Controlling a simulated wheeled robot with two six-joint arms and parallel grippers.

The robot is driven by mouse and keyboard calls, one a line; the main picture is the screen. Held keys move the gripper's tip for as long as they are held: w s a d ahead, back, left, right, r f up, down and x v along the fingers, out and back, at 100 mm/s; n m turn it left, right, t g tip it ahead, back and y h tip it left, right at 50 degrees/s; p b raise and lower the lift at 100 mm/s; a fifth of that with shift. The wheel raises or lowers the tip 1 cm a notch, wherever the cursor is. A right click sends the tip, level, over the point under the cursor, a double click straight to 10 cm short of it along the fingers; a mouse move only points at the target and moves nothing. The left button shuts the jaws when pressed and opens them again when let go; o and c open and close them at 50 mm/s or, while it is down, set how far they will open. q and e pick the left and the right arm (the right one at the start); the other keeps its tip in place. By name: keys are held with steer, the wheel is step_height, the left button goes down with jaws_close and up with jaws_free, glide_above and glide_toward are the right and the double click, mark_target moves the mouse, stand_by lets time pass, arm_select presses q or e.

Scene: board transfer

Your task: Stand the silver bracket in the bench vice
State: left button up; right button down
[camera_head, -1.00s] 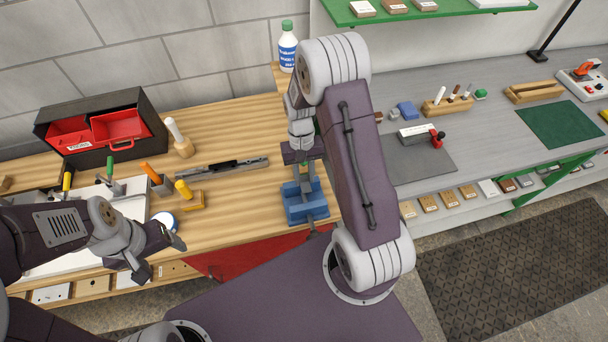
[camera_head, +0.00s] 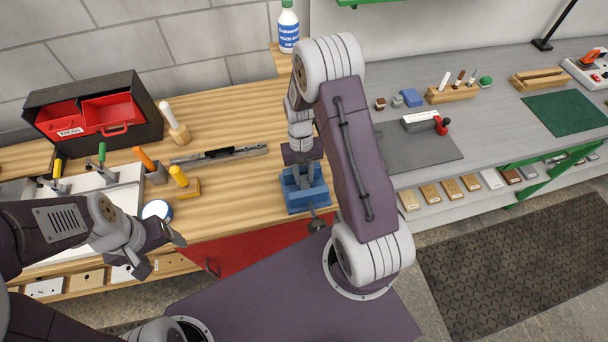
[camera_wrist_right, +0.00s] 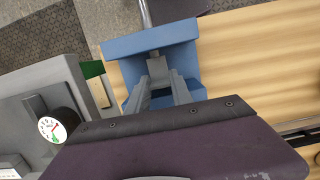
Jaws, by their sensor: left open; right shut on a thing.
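The blue bench vice (camera_head: 306,200) stands on the wooden bench near its front edge. It also shows in the right wrist view (camera_wrist_right: 150,42), below my right gripper. My right gripper (camera_wrist_right: 158,82) points down over the vice, its fingers close to or between the jaws. It is shut on the silver bracket (camera_wrist_right: 157,66), of which only a small grey part shows between the fingertips. I cannot tell whether the bracket touches the vice. In the head view the arm and wrist hide most of it. My left gripper (camera_head: 160,254) is open and empty at the bench's front left.
A dark metal bar (camera_head: 220,155) lies behind and left of the vice. A grey workbench (camera_head: 470,115) adjoins on the right.

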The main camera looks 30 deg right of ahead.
steer(key=shift+s+a+f+b, duration=0.15)
steer(key=shift+s+f+b, duration=0.15)
steer(key=shift+s+f, duration=0.5)
arm_select(q)
steer(key=shift+s+a+f, duration=0.15)
steer(key=shift+s+f, duration=0.35)
steer(key=shift+f, duration=0.05)
arm_select(e)
steer(key=shift+w+f, duration=0.1)
steer(key=shift+f, duration=0.15)
steer(key=c, duration=1.1)
jaws_free()
steer(key=shift+o, duration=0.2)
steer(key=w+r, duration=0.2)
steer(key=r, duration=0.1)
steer(key=w+r, duration=0.1)
steer(key=r, duration=0.1)
steer(key=shift+d+b, duration=0.3)
step_height(320, 180, up, 6)
steer(key=shift+f, duration=0.1)
arm_select(q)
steer(key=shift+w+d+f, duration=0.15)
steer(key=shift+w+f, duration=0.05)
steer(key=shift+w, duration=0.25)
steer(key=shift+w+d+f, duration=0.15)
steer(key=shift+w+f, duration=0.05)
steer(key=shift+w, duration=0.2)
